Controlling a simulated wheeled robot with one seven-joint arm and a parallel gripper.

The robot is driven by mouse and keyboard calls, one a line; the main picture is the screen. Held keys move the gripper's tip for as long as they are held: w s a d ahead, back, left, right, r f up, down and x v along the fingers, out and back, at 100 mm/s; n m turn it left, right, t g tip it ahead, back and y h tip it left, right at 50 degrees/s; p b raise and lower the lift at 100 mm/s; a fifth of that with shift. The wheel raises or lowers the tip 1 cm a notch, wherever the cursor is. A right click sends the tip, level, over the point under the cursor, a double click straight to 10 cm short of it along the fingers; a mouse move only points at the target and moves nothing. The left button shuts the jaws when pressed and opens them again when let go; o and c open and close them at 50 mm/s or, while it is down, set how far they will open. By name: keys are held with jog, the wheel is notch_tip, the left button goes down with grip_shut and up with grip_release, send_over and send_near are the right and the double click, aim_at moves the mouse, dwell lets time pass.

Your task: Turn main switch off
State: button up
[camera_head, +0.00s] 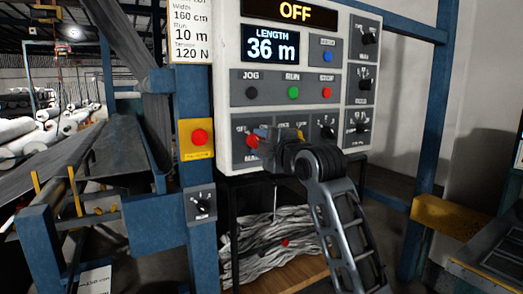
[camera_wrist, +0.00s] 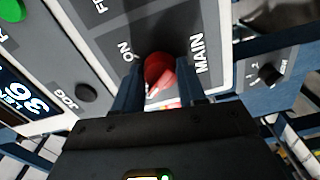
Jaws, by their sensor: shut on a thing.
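The main switch is a red knob (camera_head: 252,141) at the lower left of the white control panel, over a "MAIN" label partly covered by my arm. In the wrist view the red knob (camera_wrist: 158,70) sits between my two fingers, with "ON" on one side and "MAIN" on the other. My gripper (camera_wrist: 158,88) is shut on this knob; it also shows in the head view (camera_head: 263,141), reaching in from the right. The knob's pointer is partly hidden by the fingers. The top display (camera_head: 295,12) reads "OFF".
Above the switch are the black JOG (camera_head: 252,92), green RUN (camera_head: 293,92) and red STOP (camera_head: 327,92) buttons. More black knobs (camera_head: 368,37) line the right. A red emergency button (camera_head: 200,138) on yellow and a dark selector (camera_head: 202,206) sit on the blue post.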

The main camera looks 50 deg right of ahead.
jog(key=shift+a+n+b, duration=0.1)
jog(key=shift+n+b, duration=0.3)
jog(key=shift+n, duration=0.5)
jog(key=o, duration=1.1)
jog(key=shift+c, duration=0.2)
jog(key=v, duration=0.7)
jog(key=shift+s+b, duration=0.4)
jog(key=shift+b, duration=0.05)
jog(key=shift+a, duration=0.1)
